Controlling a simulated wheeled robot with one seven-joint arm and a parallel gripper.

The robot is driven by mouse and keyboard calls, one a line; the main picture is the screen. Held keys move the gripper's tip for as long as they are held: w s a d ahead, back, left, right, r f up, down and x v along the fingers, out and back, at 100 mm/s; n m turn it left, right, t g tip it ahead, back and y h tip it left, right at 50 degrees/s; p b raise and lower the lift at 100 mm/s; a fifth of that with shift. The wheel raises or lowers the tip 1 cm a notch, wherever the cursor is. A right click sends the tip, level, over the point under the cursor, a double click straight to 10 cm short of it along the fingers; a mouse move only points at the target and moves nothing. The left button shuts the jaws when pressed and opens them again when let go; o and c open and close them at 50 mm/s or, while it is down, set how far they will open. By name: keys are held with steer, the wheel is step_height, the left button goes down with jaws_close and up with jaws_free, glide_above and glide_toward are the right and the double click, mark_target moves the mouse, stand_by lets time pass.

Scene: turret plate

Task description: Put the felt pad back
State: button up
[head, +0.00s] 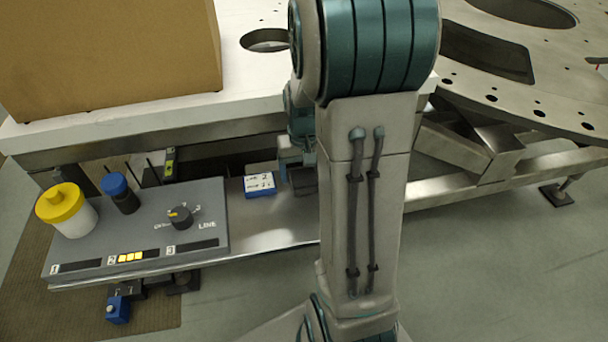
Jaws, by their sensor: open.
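I cannot make out the felt pad for certain in the head view. My gripper (301,178) is low behind my upright arm link, over the metal shelf, and partly hidden by that link. It is open, and I see nothing held in it. A small blue-edged block with a white written label (260,185) lies on the shelf just left of my gripper, apart from it. A grey panel (140,228) stands left of the block, with a knob (180,217) and slots marked 1, 2 and 3. Slot 2 is lit amber.
A yellow-lidded white jar (68,211) and a blue-capped dark bottle (120,193) stand on the panel. A cardboard box (110,55) sits on the white tabletop (262,85) above. A large perforated metal plate (475,62) fills the upper right. My arm hides the middle.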

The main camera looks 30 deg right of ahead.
mark_target(304, 178)
step_height(304, 178, up, 9)
steer(key=p, duration=0.1)
steer(key=s+a+r+n+t, duration=0.2)
steer(key=s+a+n, duration=0.1)
steer(key=s+a, duration=0.9)
steer(key=shift+r, duration=0.4)
